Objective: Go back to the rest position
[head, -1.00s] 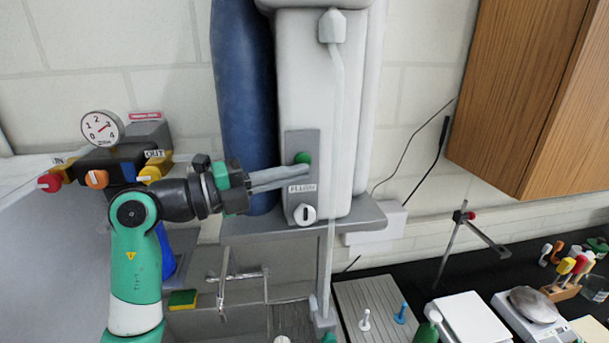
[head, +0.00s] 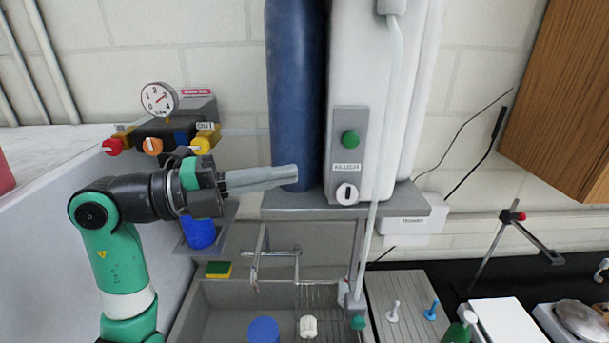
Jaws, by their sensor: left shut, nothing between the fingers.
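My left gripper (head: 294,173) is shut and empty. Its closed fingers point right and overlap the lower end of the blue cylinder (head: 295,90) in the head view. It is to the left of the grey panel (head: 347,120) with the green button (head: 350,139), the "FLUSH" label and the white knob (head: 346,193), apart from them in the picture. My left arm, green and black, comes up from the lower left, bent at the elbow. My right gripper does not show.
A valve block with a gauge (head: 158,98) and red, orange and yellow knobs stands behind the arm. Below are a sink (head: 215,300), a sponge (head: 218,269) and a blue container (head: 263,330). A grey shelf (head: 400,205) carries the white unit. A clamp stand (head: 497,240) is at right.

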